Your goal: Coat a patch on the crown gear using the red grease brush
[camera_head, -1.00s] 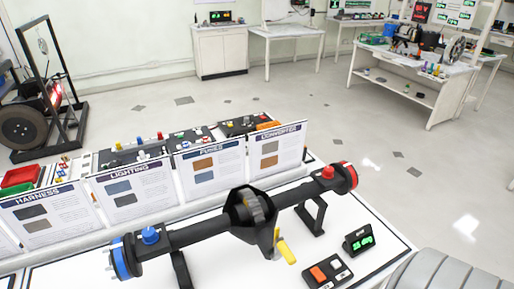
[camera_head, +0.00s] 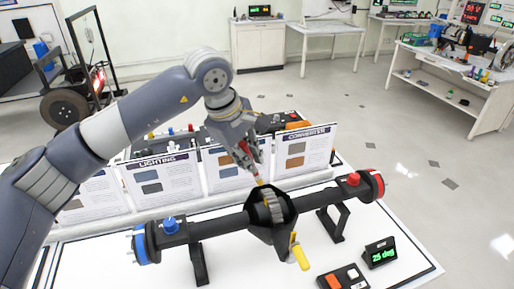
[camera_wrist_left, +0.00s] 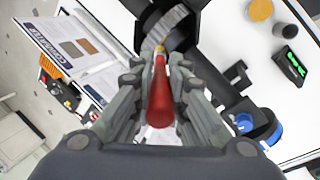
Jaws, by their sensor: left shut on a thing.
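The crown gear (camera_head: 273,207) is a grey toothed ring inside the open black housing at the middle of the axle. It also shows at the top of the left wrist view (camera_wrist_left: 157,34). My left gripper (camera_head: 250,160) is above and behind the housing, shut on the red grease brush (camera_wrist_left: 160,98). The brush points down toward the gear, its yellowish tip (camera_wrist_left: 159,48) at or very near the teeth. I cannot tell if it touches. My right gripper is in neither view.
The axle ends in a blue hub (camera_head: 140,245) and a red hub (camera_head: 376,184). A yellow-handled crank (camera_head: 299,254) hangs below the housing. A green-digit display (camera_head: 380,252) and a button box (camera_head: 343,279) stand at front right. Sign panels (camera_head: 163,181) line the back.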

